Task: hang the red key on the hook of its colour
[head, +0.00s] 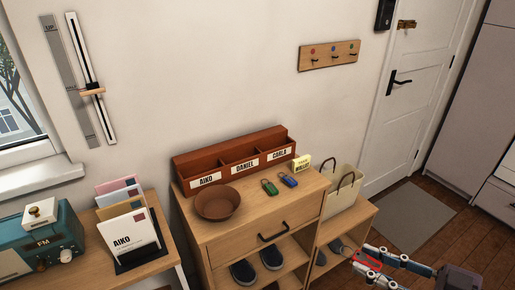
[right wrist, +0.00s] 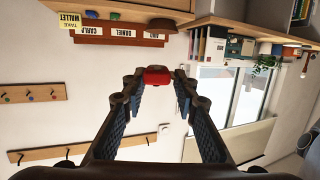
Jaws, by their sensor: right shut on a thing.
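The red key (right wrist: 157,77) is between the fingertips of my right gripper (right wrist: 155,76); only its red part shows clearly in the right wrist view. In the head view the right gripper (head: 368,263) is at the lower right, shut on the key, in front of the low shelf and well below the hooks. The wooden hook board (head: 345,62) is on the wall at the upper right. Its three hooks have coloured dots: red (head: 313,50) at left, then blue, then green. The hooks look empty. My left gripper is not in view.
A green-tagged key (head: 269,187) and a blue-tagged key (head: 288,180) lie on the cabinet top (head: 255,205), near a brown bowl (head: 217,203) and a letter sorter (head: 231,159). A cream bag (head: 343,190) stands right of the cabinet. The wall below the hook board is clear.

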